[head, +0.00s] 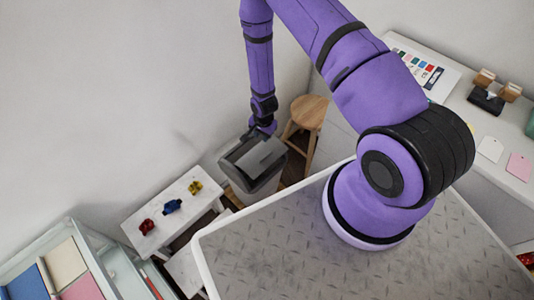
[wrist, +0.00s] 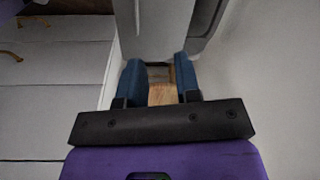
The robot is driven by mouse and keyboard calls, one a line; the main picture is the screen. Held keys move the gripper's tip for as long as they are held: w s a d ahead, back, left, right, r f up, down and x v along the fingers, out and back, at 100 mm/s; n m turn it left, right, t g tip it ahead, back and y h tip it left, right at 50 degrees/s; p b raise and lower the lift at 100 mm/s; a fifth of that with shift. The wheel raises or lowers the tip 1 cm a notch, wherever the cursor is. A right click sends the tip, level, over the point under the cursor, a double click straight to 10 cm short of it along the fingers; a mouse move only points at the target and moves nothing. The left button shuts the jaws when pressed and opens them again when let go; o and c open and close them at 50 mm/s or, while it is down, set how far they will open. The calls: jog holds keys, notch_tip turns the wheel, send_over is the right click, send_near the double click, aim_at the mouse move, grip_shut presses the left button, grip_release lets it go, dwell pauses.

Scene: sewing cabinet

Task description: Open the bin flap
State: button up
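The grey bin (head: 250,178) stands on the floor between the white bench and the wooden stool. Its darker top with the flap (head: 258,157) faces up; I cannot tell how far the flap is open. My gripper (head: 262,128) is at the far upper edge of the bin in the head view, its fingers mostly hidden there. In the wrist view my gripper (wrist: 159,66) shows two blue fingers apart with nothing between them. A grey surface, apparently the bin (wrist: 155,35), lies just beyond the fingertips; I cannot tell whether they touch it.
The wooden stool (head: 309,112) stands close behind the bin. A white bench (head: 155,207) with red, blue and yellow items is to the left. A white counter (head: 460,100) runs along the right. The wall is close behind my gripper.

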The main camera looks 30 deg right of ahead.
aim_at(267, 155)
jog(key=f+m, duration=0.1)
jog(key=f, duration=0.2)
jog(key=s+f+m, duration=0.1)
jog(key=f, duration=0.3)
jog(key=s+d+f+m, duration=0.1)
jog(key=f, duration=0.3)
jog(key=shift+s+f, duration=0.25)
jog(key=shift+c, duration=0.5)
grip_shut()
